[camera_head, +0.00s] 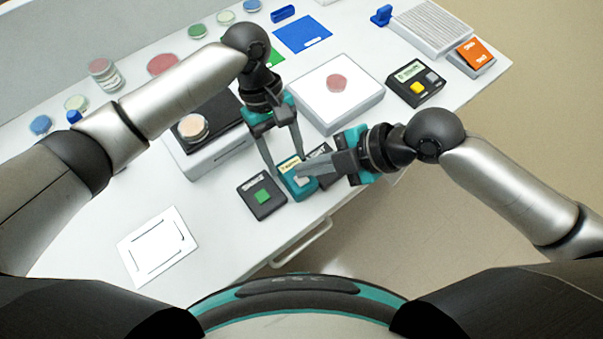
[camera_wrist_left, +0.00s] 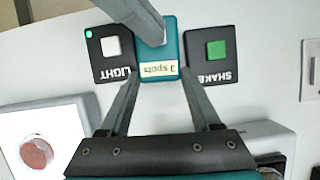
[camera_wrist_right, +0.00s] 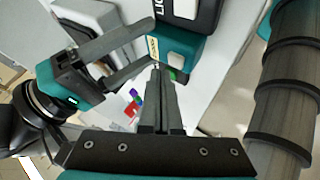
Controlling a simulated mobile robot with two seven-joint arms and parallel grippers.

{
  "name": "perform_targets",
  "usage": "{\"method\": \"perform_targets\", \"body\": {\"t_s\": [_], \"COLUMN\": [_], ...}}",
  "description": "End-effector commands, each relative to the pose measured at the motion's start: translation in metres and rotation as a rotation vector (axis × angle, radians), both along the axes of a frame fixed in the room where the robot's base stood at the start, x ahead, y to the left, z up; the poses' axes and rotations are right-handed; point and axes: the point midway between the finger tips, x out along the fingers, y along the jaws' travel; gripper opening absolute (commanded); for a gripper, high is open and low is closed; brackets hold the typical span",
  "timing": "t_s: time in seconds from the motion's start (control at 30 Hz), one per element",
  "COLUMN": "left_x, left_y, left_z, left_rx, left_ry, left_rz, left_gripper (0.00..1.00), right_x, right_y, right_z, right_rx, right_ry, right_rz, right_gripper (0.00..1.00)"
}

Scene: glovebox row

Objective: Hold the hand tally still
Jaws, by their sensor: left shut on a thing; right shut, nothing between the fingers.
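The hand tally is a small teal box (camera_head: 289,184) with a pale label reading "3 spots", near the bench's front edge. My left gripper (camera_head: 284,168) is shut on it, one finger on each side; the tally also shows in the left wrist view (camera_wrist_left: 174,45). My right gripper (camera_head: 302,169) is shut and empty, its tips over the tally's top. In the right wrist view the tally (camera_wrist_right: 190,45) shows a pale square button just beyond the right fingertips (camera_wrist_right: 157,75). Whether the tips touch it I cannot tell.
A black SHAKE box (camera_head: 261,196) with a green button and a black LIGHT box (camera_wrist_left: 112,52) with a white button flank the tally closely. A white plate with a red dish (camera_head: 337,83) stands behind. A white frame card (camera_head: 157,245) lies front left.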

Motion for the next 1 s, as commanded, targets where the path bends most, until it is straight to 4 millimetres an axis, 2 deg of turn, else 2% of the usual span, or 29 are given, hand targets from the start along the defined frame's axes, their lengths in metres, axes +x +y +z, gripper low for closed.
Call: {"method": "perform_targets", "body": {"t_s": [1.0], "left_x": [0.0], "left_y": [0.0], "left_z": [0.0], "left_rx": [0.0], "left_ry": [0.0], "left_rz": [0.0], "left_gripper": [0.05], "right_x": [0.0], "right_y": [0.0], "right_z": [-0.011], "right_rx": [-0.001], "right_ry": [0.001], "right_rz": [0.001], "right_gripper": [0.0]}}
